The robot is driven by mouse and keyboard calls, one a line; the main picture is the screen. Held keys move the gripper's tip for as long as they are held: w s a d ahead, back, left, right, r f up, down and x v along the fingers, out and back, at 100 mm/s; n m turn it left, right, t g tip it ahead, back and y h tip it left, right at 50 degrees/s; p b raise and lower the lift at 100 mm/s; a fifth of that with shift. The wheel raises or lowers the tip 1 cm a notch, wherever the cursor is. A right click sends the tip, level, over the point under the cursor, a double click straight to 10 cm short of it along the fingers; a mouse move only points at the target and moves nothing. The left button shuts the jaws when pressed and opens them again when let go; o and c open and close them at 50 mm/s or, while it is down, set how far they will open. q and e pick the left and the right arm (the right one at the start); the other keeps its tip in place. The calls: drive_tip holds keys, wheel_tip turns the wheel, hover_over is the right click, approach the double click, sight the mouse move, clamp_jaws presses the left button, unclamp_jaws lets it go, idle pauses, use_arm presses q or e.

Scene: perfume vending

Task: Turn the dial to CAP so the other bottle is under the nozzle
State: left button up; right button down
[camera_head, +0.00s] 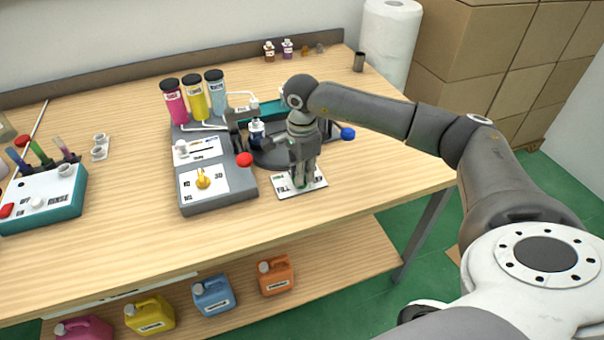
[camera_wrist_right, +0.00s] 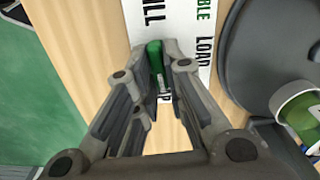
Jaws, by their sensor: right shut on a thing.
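The dial (camera_wrist_right: 155,52), with a green handle, sits on a white plate (camera_head: 317,183) marked with LOAD and other words, at the front right of the grey machine. My right gripper (camera_head: 300,182) comes down over it from above; in the right wrist view its fingertips (camera_wrist_right: 160,85) are shut on the green handle. The CAP mark is partly hidden by the fingers. A bottle with a dark label (camera_head: 256,132) stands on the dark round turntable (camera_head: 268,160) by the nozzle arm. A green and white round thing (camera_wrist_right: 300,108) shows at the right wrist view's edge. My left gripper is not in view.
The machine (camera_head: 222,203) has a yellow dial (camera_head: 203,178), a red ball knob (camera_head: 244,160) and a blue ball knob (camera_head: 347,133) near my gripper. Three coloured cylinders (camera_head: 195,98) stand behind. The table front right is clear.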

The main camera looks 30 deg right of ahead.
drive_tip(key=shift+m, duration=0.6)
drive_tip(key=shift+r, duration=0.1)
drive_tip(key=c, duration=1.5)
unclamp_jaws()
wheel_tip(320, 180, up, 12)
